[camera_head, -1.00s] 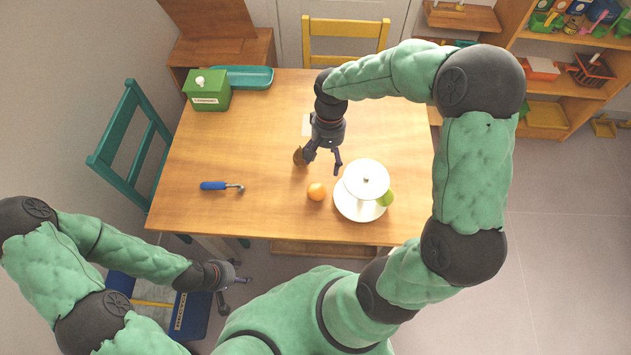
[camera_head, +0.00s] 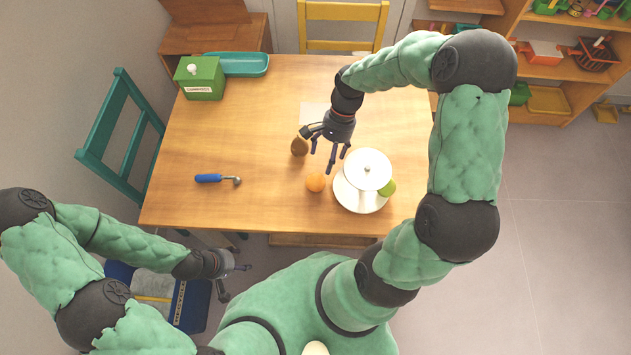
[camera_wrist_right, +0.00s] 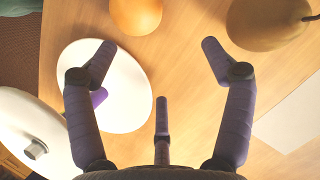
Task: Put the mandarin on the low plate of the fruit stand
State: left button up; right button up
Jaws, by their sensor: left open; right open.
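The orange mandarin (camera_head: 315,182) lies on the table just left of the white fruit stand. It also shows at the top of the right wrist view (camera_wrist_right: 136,12). The fruit stand has a small upper plate (camera_head: 367,169) and a wider low plate (camera_head: 350,200), with a green fruit (camera_head: 387,188) at the low plate's right side. My right gripper (camera_head: 323,158) is open and empty above the table, behind the mandarin; its fingers also show in the right wrist view (camera_wrist_right: 158,62). My left gripper (camera_head: 236,281) is open and empty, low in front of the table.
A brown pear-like fruit (camera_head: 299,147) lies beside my right gripper. A blue-handled tool (camera_head: 210,178) lies on the left of the table (camera_head: 240,130). A green box (camera_head: 200,78) and teal tray (camera_head: 240,64) stand at the back left. The table's left middle is clear.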

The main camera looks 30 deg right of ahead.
aim_at(318, 175)
jog(key=shift+s+a, duration=0.25)
jog(key=shift+a, duration=0.25)
jog(key=a, duration=0.1)
jog(key=s+a+b, duration=0.1)
jog(key=shift+s+a+f, duration=0.1)
jog(key=shift+s+a, duration=0.1)
jog(key=shift+a, duration=0.1)
jog(key=shift+s+a+f+b, duration=0.2)
jog(key=shift+a+f+b, duration=0.1)
jog(key=shift+f+b, duration=0.15)
jog(key=shift+s+a+f+b, duration=0.2)
jog(key=shift+a+f+b, duration=0.15)
jog(key=shift+f, duration=0.1)
jog(key=shift+a+f, duration=0.1)
jog(key=shift+f, duration=0.35)
